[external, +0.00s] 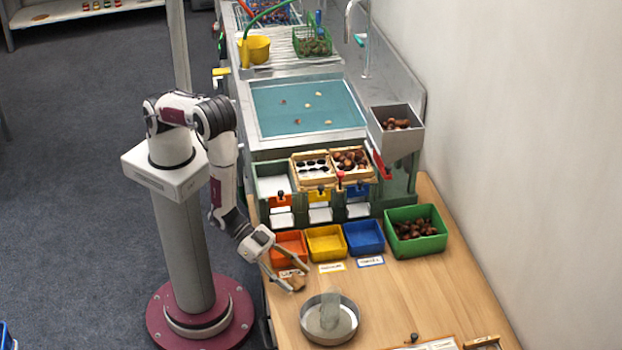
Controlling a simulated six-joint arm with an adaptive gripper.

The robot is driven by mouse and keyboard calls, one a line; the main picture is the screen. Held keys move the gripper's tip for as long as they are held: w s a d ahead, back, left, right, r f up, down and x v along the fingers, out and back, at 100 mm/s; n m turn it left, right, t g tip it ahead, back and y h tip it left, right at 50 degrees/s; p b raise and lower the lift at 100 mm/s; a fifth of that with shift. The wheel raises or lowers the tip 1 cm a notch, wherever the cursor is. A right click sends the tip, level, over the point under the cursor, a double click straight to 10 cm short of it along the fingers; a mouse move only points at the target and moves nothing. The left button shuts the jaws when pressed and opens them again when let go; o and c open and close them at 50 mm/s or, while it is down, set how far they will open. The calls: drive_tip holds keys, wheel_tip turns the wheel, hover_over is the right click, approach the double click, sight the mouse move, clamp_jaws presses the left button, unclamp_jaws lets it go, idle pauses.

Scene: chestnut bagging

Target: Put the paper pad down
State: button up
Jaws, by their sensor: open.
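My gripper (292,280) is low over the left edge of the wooden table, in front of the orange bin. Its jaws are open, with one finger on each side of a small brown piece. This piece, which looks like the paper pad (296,283), appears to lie flat on the table. It is small in the picture and the fingers cover part of it, so I cannot tell whether a finger touches it.
Orange (290,246), yellow (326,243) and blue (363,237) bins stand in a row behind. A green crate (417,231) of chestnuts is on the right. A round metal pan (348,333) holding a clear cylinder stands in front. The table's middle right is clear.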

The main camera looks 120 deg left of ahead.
sight(297, 277)
drive_tip(key=shift+x, duration=0.8)
drive_tip(key=c, duration=0.9)
drive_tip(key=shift+r, duration=0.2)
drive_tip(key=shift+r, duration=4.85)
